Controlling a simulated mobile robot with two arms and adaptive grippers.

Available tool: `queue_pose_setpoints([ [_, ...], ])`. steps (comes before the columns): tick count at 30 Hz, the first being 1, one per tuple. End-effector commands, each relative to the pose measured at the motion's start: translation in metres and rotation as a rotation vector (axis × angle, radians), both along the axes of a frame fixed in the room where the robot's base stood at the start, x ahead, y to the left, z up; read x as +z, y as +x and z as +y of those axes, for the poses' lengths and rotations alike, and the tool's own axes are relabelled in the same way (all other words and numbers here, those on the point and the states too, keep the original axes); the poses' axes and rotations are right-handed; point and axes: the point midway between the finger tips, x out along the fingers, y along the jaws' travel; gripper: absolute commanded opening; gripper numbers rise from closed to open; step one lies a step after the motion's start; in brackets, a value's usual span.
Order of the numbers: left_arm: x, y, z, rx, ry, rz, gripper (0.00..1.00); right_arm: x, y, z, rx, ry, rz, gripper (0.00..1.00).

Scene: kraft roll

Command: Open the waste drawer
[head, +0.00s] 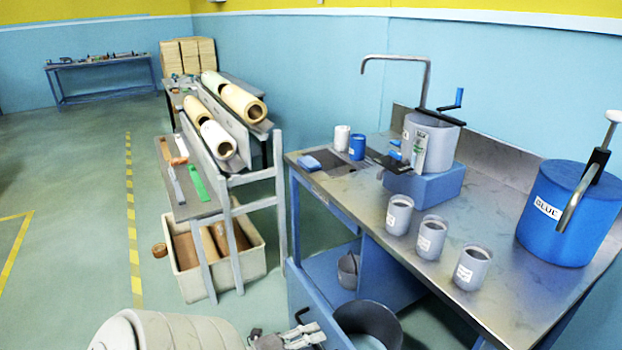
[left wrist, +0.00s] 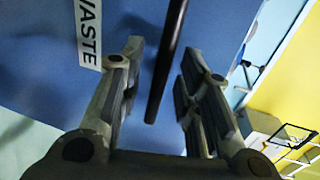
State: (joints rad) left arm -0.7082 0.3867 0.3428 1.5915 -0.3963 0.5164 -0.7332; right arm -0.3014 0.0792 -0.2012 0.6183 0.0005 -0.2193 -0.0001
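The blue waste drawer front (left wrist: 40,60) fills much of the left wrist view, with a white label reading WASTE (left wrist: 88,35). A dark bar handle (left wrist: 170,60) stands off that front. My left gripper (left wrist: 162,52) is open, with one finger on each side of the bar and gaps visible on both sides. In the head view my left gripper (head: 302,336) is at the bottom edge, beside the blue front (head: 300,296) under the bench. The dark handle (head: 302,313) shows just above it. My right gripper is not in view.
The steel-topped bench (head: 345,205) carries grey cups, a pot on a blue block and a blue GLUE drum (head: 570,215). A dark grey round bin (head: 370,322) is low behind the blue front. A roll rack (head: 235,180) stands left. Open floor lies further left.

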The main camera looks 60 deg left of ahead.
Motion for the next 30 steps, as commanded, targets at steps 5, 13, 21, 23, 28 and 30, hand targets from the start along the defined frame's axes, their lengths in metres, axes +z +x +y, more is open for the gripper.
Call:
queue_pose_setpoints([
  [5,0.004,-0.028,0.002,0.003,-0.001,0.005,0.32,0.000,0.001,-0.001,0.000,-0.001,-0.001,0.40],
  [13,0.016,-0.083,0.006,0.003,-0.001,0.005,0.32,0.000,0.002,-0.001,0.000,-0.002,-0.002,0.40],
  [21,0.023,-0.112,0.009,0.002,0.001,0.002,0.32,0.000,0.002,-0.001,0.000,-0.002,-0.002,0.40],
  [23,0.023,-0.113,0.009,0.002,0.001,0.002,0.32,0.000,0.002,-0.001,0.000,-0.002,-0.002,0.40],
  [28,0.023,-0.114,0.009,0.001,0.000,0.001,0.32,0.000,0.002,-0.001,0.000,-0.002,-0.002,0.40],
  [30,0.023,-0.114,0.009,0.001,0.000,0.001,0.32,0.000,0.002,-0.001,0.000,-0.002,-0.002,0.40],
])
